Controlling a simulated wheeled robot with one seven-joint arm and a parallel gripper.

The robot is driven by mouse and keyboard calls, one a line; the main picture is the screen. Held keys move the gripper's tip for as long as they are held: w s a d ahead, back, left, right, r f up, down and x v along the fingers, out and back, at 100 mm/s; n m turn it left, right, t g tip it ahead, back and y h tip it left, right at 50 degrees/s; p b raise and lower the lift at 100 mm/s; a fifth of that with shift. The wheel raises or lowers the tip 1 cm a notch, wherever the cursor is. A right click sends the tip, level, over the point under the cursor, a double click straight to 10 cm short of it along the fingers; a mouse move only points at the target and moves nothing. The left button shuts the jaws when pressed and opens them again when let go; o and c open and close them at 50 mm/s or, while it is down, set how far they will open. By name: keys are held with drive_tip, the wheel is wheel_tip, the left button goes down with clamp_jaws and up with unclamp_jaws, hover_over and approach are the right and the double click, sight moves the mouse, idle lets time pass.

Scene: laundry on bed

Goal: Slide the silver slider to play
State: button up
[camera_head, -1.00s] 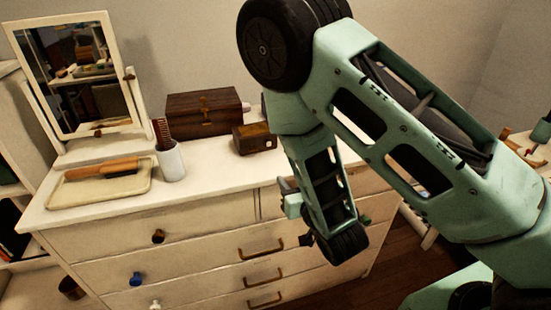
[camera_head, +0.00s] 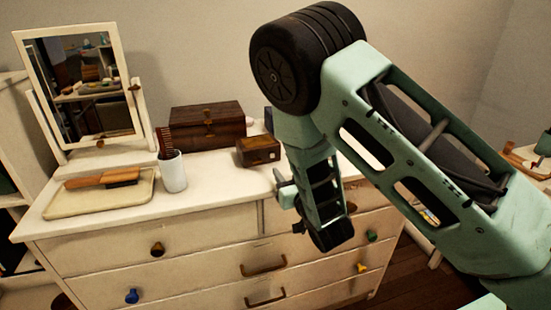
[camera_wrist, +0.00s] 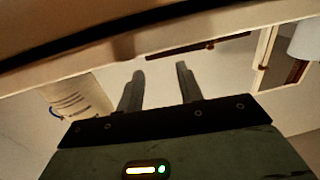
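A small brown wooden box (camera_head: 258,151) sits on the dresser top, with a small pale patch on its front. I cannot make out a silver slider on it or anywhere else. My gripper (camera_head: 284,189) is at the dresser's front edge, right of and below the small box in the head view, and partly hidden by my arm. In the wrist view my gripper (camera_wrist: 160,76) shows two grey fingers held apart, with nothing between them.
The white dresser (camera_head: 215,222) also bears a larger wooden box (camera_head: 207,124), a white cup (camera_head: 173,172) with a comb, a tray (camera_head: 100,204) with a brush, and a mirror (camera_head: 78,80). The dresser top's front middle is clear.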

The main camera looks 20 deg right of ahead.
sight(273, 155)
drive_tip(key=w, duration=0.5)
drive_tip(key=w+p, duration=0.1)
drive_tip(key=w, duration=0.2)
drive_tip(key=shift+a, duration=0.35)
